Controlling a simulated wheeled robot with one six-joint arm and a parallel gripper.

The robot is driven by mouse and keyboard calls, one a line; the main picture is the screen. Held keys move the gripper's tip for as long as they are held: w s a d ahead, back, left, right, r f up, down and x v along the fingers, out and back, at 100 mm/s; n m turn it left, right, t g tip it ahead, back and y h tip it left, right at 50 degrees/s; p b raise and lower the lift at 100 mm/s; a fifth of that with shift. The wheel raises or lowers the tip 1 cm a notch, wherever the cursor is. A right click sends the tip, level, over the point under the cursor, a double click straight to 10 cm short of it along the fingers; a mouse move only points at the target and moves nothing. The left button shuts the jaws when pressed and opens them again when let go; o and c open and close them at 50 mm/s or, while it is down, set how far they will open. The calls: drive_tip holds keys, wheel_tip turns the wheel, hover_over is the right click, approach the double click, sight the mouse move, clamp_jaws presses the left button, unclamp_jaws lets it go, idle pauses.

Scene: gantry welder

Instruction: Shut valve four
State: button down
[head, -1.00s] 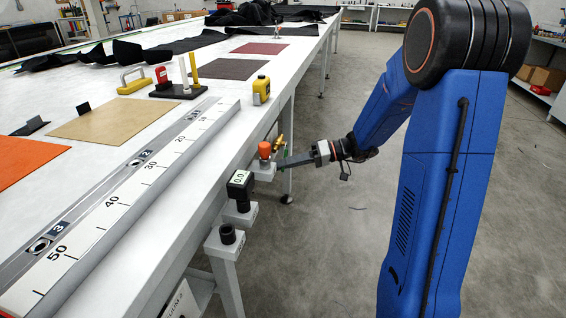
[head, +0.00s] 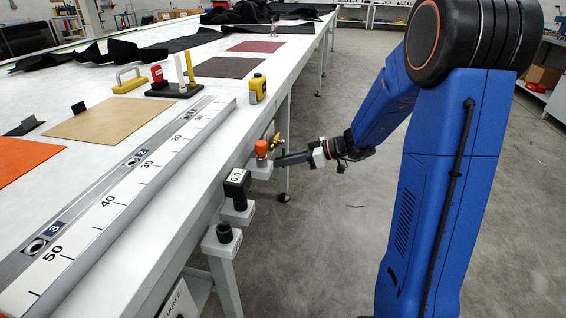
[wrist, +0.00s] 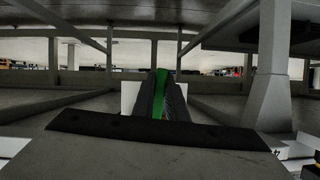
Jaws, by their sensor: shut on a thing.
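My gripper (head: 280,160) reaches in from the right to the table's side, at a small white bracket with an orange knob (head: 262,148) and a brass-coloured fitting (head: 277,142). In the wrist view its two dark fingers (wrist: 161,85) are closed on a narrow green piece (wrist: 161,80). A pale block shows behind the fingers. I cannot read a valve number, and the fingers hide most of the green piece. In the head view the green piece cannot be made out.
A black box reading 0.0 (head: 237,182) and a black cylinder (head: 224,233) stand on brackets nearer along the table edge (head: 185,190). A yellow device (head: 257,88) sits on the tabletop. Table legs and beams show in the wrist view. The floor at right is open.

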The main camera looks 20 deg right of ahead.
drive_tip(key=shift+w+d, duration=0.1)
idle(0.3)
drive_tip(key=c, duration=1.8)
unclamp_jaws()
drive_tip(key=shift+o, duration=0.2)
drive_tip(key=v, duration=1.7)
drive_tip(key=shift+d+r, duration=0.1)
drive_tip(key=shift+d, duration=0.05)
